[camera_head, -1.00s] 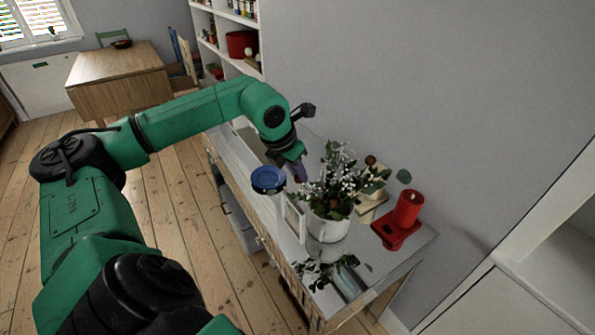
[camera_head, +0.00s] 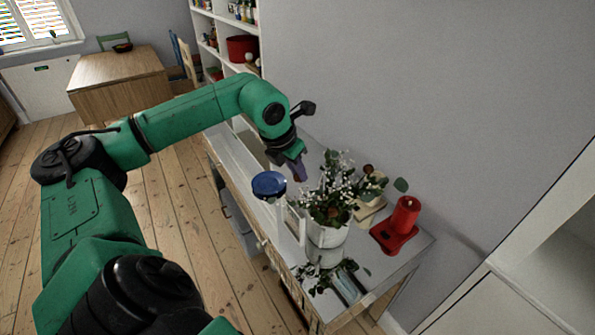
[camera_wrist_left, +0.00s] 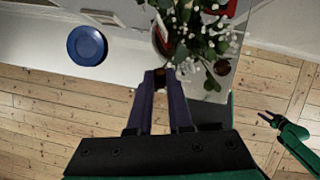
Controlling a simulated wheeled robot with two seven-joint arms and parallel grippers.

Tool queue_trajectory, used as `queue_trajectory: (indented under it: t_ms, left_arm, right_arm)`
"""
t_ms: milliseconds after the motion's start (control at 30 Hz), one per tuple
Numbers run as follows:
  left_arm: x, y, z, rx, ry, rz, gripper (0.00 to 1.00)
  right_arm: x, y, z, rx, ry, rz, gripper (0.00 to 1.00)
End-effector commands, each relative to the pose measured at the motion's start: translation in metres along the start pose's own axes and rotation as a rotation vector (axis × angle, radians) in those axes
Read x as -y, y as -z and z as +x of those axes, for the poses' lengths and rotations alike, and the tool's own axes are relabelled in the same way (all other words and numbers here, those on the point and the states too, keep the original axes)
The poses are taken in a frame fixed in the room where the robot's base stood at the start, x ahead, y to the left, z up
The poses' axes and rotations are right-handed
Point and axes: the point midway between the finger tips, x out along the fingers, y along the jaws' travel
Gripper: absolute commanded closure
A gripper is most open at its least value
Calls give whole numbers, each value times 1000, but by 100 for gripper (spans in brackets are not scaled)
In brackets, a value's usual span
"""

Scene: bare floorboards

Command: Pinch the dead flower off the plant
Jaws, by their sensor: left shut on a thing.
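The plant (camera_head: 330,190), with green leaves and small white blossoms, stands in a white pot (camera_head: 328,236) on a narrow cabinet. In the left wrist view the plant (camera_wrist_left: 200,30) fills the top middle. My left gripper (camera_head: 301,175) is just left of the foliage in the head view. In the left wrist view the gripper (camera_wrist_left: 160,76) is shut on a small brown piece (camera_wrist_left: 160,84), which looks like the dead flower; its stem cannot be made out. My right gripper (camera_wrist_left: 268,118) shows small and far off at the right; its opening is unclear.
A red candle (camera_head: 405,215) on a red holder stands right of the plant. The grey wall (camera_head: 430,110) is behind the cabinet (camera_head: 385,272). Open floorboards (camera_head: 195,230) lie at the left.

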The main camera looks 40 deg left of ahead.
Motion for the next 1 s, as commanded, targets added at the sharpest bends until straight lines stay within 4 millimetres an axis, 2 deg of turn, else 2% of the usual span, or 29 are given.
queue_trajectory:
  t_ms: [567,867,1000]
  left_arm:
    - [0,-11,-27,1,0,0,100]
    - [0,-9,-23,-1,7,20,100]
    - [7,4,-3,-7,82,199,100]
  right_arm:
    - [0,2,-23,-1,0,0,50]
    - [-1,2,-22,-1,-1,0,50]
    - [-2,4,-19,-4,-2,-1,50]
